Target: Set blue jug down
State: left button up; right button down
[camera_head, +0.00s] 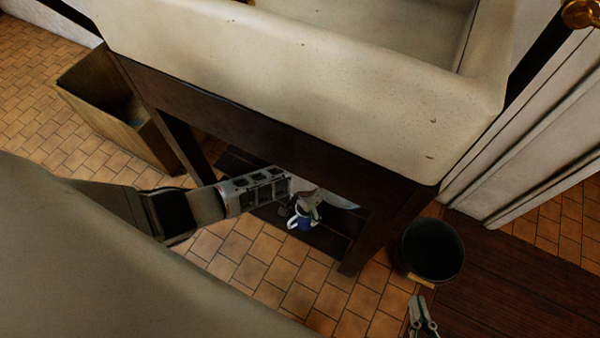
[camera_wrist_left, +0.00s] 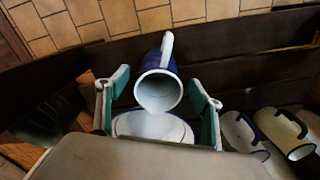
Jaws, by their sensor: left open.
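The blue jug (camera_head: 299,222) has a white handle and is low beneath the sink, at the dark slatted shelf. In the left wrist view the jug (camera_wrist_left: 159,89) shows its white inside, with its mouth toward the camera and its handle at the top. My left gripper (camera_head: 309,203) reaches in under the sink from the left. Its fingers are open, one on each side of the jug, with gaps visible. The jug's base is hidden, so its contact with the shelf cannot be seen. My right gripper (camera_head: 422,316) is at the bottom edge, away from the jug; its opening is unclear.
The dark shelf (camera_head: 328,241) lies between the legs of the pale sink (camera_head: 300,65). A white round rim (camera_wrist_left: 127,124) shows below the jug. A black bucket (camera_head: 432,250) stands right.

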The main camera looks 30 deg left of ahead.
pick_arm(q)
notch_tip(320, 180, up, 3)
jog(key=shift+s+f+p, duration=0.1)
jog(key=shift+f+p, duration=0.1)
jog(key=shift+p, duration=0.25)
pick_arm(e)
jog(key=shift+s+d+f, duration=0.15)
jog(key=shift+d+f, duration=0.2)
jog(key=shift+d, duration=0.3)
